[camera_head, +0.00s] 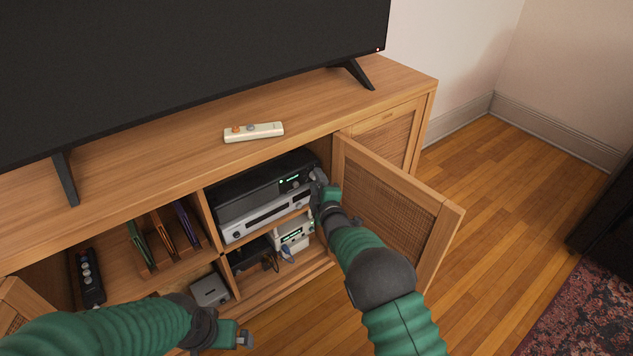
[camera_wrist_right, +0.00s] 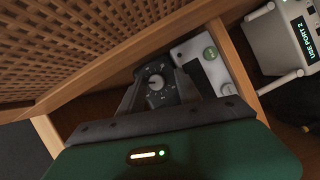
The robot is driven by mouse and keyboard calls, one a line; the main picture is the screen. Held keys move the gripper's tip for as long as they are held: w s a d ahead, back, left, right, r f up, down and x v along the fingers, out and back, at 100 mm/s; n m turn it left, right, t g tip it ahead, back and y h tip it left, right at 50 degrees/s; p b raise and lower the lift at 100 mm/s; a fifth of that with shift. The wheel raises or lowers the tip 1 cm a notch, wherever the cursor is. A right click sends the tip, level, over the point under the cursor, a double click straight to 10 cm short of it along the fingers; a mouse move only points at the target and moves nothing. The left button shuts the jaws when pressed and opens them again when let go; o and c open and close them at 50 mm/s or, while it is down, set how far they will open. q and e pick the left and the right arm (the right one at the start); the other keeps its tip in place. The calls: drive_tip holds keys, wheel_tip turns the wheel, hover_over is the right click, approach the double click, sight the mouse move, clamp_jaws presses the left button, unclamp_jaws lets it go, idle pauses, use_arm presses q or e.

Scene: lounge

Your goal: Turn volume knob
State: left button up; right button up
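The volume knob (camera_wrist_right: 156,81) is a small round dark knob with a pale dial on the front of the black receiver (camera_head: 250,186). It shows in the right wrist view between the fingers of my right gripper (camera_wrist_right: 158,92); I cannot tell whether they touch it. In the head view my right gripper (camera_head: 318,180) is at the right end of the receiver's front and hides the knob. Its fingers are apart. My left gripper (camera_head: 243,338) is low in front of the cabinet, away from the knob; its finger opening is unclear.
The open wicker door (camera_head: 440,232) stands close to the right of my right arm. A silver unit (camera_head: 240,229) sits under the receiver, with a router (camera_head: 297,234) below. A white remote (camera_head: 254,132) lies on the cabinet top (camera_head: 190,128) before the television (camera_head: 180,60).

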drive_tip(key=shift+s+r, duration=0.1)
drive_tip(key=shift+r, duration=0.1)
drive_tip(key=p+v, duration=0.6)
drive_tip(key=v, duration=1)
drive_tip(key=shift+s+d, duration=0.15)
drive_tip(key=shift+s, duration=0.1)
